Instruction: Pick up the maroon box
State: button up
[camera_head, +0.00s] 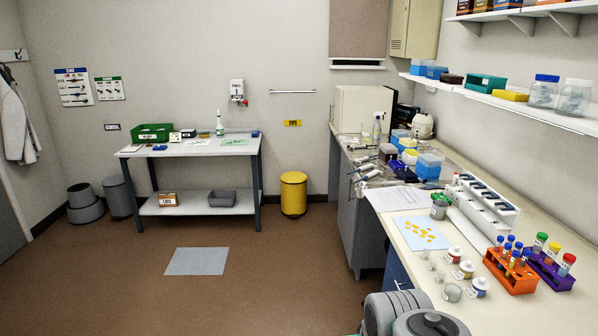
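A small dark maroon box (388,151) stands on the right-hand bench, towards its far part. It is among blue and yellow tip boxes and just right of a row of pipettes. A second dark, maroon-brown low box (451,79) sits on the lower wall shelf, between a blue box and a green tray. Both are small in the picture, so their details cannot be made out. My gripper is not in view; only grey rounded parts of my arm show at the bottom edge.
Blue-lidded boxes (429,165) stand close to the bench box. Nearer on the bench are a pipette stand (483,205), an orange tube rack (510,272) and small bottles. A yellow bin (293,194) stands by the far wall.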

aim_at(386, 157)
jog(key=z, duration=0.1)
jog(key=i, duration=4.4)
jog(key=z, duration=0.15)
